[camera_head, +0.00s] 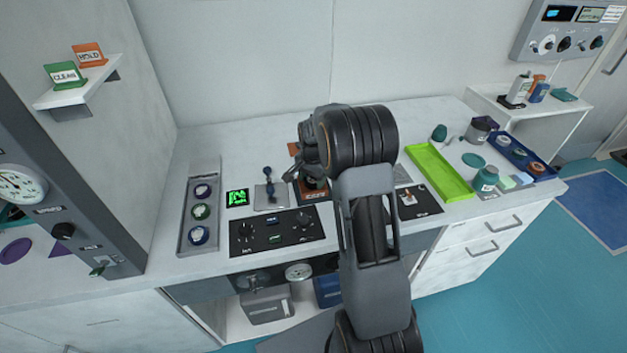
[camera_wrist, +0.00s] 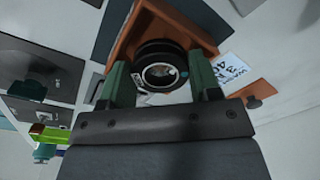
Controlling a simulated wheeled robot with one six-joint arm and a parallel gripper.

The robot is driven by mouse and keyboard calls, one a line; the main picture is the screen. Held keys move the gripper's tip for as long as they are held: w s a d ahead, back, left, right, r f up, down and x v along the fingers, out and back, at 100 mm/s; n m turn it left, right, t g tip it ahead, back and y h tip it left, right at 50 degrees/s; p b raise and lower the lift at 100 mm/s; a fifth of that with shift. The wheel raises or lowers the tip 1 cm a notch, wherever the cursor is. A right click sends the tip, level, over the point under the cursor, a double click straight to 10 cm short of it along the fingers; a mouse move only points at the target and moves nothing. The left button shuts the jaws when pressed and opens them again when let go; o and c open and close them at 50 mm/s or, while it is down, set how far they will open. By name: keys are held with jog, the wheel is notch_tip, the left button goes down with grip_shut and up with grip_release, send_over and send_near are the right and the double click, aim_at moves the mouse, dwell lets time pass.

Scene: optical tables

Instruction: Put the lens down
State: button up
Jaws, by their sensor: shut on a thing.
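The lens (camera_wrist: 162,75), a dark ring around clear glass, sits between the green fingers of my gripper (camera_wrist: 160,82) in the wrist view. The fingers are shut on it, one on each side. An orange-brown bracket (camera_wrist: 206,42) frames the lens at its far side. I cannot tell whether the lens rests in it or is held just apart. In the head view my gripper (camera_head: 301,174) is low over the middle of the bench, left of my arm. A dark round part with orange beneath (camera_head: 312,188) shows there, and my arm and gripper hide much of it.
A grey tray (camera_head: 186,240) with several round pieces lies left. A control panel (camera_head: 275,243) is at the front edge. A printed card (camera_wrist: 236,73) is beside the bracket. The back of the bench (camera_head: 235,135) is clear.

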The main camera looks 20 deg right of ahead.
aim_at(314, 183)
jog(key=f, duration=0.1)
jog(key=s, duration=0.1)
jog(key=f, duration=0.1)
jog(key=shift+s+a+f+g, duration=0.1)
jog(key=shift+s+f+g, duration=0.15)
jog(key=shift+f+g, duration=0.15)
jog(key=o, duration=0.7)
jog(key=shift+o, duration=0.2)
jog(key=shift+w+r+p, duration=0.1)
jog(key=shift+r+p, duration=0.35)
jog(key=w+r, duration=0.2)
jog(key=r, duration=0.9)
jog(key=shift+s, duration=0.35)
jog(key=s+a+r+n+t, duration=0.2)
jog(key=s+a+r+n, duration=0.45)
jog(key=s, duration=0.45)
jog(key=s+a+f+n+t, duration=0.1)
jog(key=s+a+n, duration=0.3)
jog(key=s, duration=0.7)
jog(key=shift+f+n+t, duration=0.15)
jog(key=shift+n+t, duration=0.35)
jog(key=shift+n, duration=0.05)
